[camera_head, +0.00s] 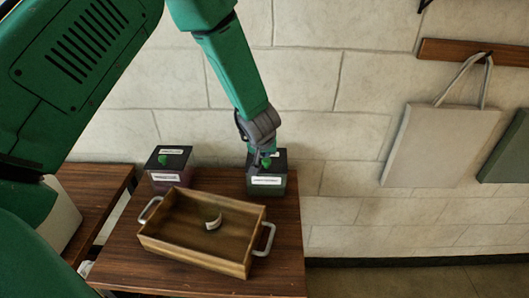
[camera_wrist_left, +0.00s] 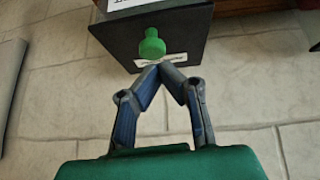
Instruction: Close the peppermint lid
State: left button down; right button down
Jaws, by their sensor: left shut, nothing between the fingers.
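A dark green bucket (camera_head: 266,187) with a white label stands at the back right of the wooden table. The label is too blurred to read, so I cannot confirm it is the peppermint one. Its black lid (camera_head: 279,161) has a green knob (camera_head: 266,162) and lies over the bucket's top; I cannot tell if it is fully seated. In the left wrist view the lid (camera_wrist_left: 190,38) and knob (camera_wrist_left: 152,46) show just beyond my fingertips. My left gripper (camera_head: 260,158) is shut and empty at the lid, partly covering it. Its fingertips (camera_wrist_left: 160,66) meet beside the lid's small label. My right gripper is out of view.
A purple bucket (camera_head: 166,184) with a black lid and green knob stands to the left. A wooden tray (camera_head: 190,252) with metal handles holds a pale curved piece (camera_head: 213,222) in front. A pale bag (camera_head: 437,145) hangs on the stone wall at right.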

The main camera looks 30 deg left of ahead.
pick_arm(q)
jog(key=shift+d+r+p, duration=0.2)
jog(key=shift+r+p, duration=0.35)
jog(key=shift+r, duration=0.05)
jog(key=r+p, duration=0.1)
jog(key=p, duration=0.1)
jog(key=r+p, duration=0.1)
jog(key=r, duration=0.1)
jog(key=shift+w+a+r+p, duration=0.1)
jog(key=shift+a+r+p, duration=0.1)
jog(key=shift+r+p, duration=0.15)
jog(key=s+d+r, duration=0.3)
jog(key=s+r, duration=0.3)
jog(key=shift+b, duration=0.4)
jog(key=shift+d, duration=0.1)
